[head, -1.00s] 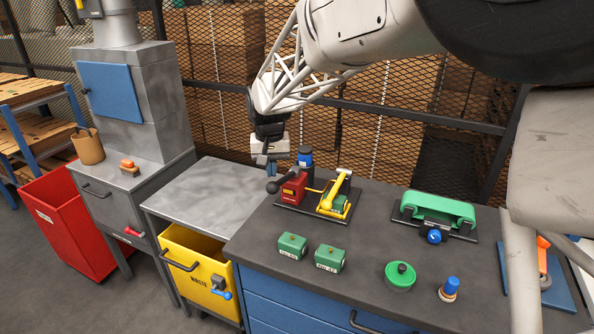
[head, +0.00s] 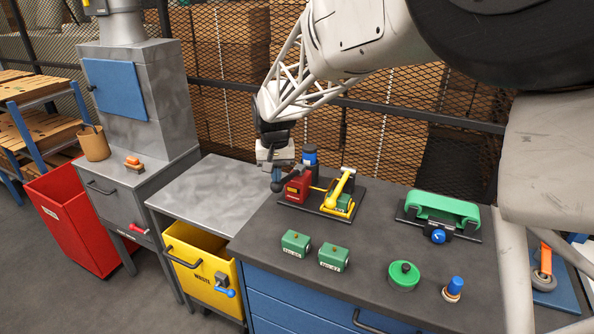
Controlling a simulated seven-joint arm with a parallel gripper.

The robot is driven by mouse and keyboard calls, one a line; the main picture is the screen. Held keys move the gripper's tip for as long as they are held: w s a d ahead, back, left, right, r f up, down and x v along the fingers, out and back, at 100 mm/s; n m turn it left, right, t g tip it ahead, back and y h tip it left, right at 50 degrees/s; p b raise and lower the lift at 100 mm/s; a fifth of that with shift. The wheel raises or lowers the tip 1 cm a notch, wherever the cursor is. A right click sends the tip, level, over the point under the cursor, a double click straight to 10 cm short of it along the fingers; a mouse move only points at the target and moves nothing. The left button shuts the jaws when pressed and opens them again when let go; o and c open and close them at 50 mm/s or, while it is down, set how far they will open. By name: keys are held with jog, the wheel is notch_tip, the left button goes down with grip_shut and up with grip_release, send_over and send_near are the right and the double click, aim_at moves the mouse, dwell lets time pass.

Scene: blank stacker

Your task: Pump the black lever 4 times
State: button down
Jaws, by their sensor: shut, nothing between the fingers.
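The black lever (head: 278,187) is a short arm with a round black knob, sticking out to the left from a red block (head: 297,187) on a dark base plate. My gripper (head: 276,180) points down at the knob from above, shut and empty. Its fingertips are at or just behind the knob; I cannot tell whether they touch. The fingers partly cover the lever's upper end.
A blue-capped cylinder (head: 309,155) stands behind the red block. A yellow lever device (head: 341,195) shares the plate on the right. Two green boxes (head: 296,243) sit in front. A bare metal table (head: 205,190) lies to the left. A green device (head: 441,210) stands further right.

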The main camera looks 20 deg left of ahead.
jog(key=shift+f, duration=3.35)
jog(key=shift+r, duration=5.1)
notch_tip(320, 180, up, 6)
jog(key=shift+f, duration=0.25)
jog(key=shift+f, duration=0.15)
jog(key=shift+f, duration=3.15)
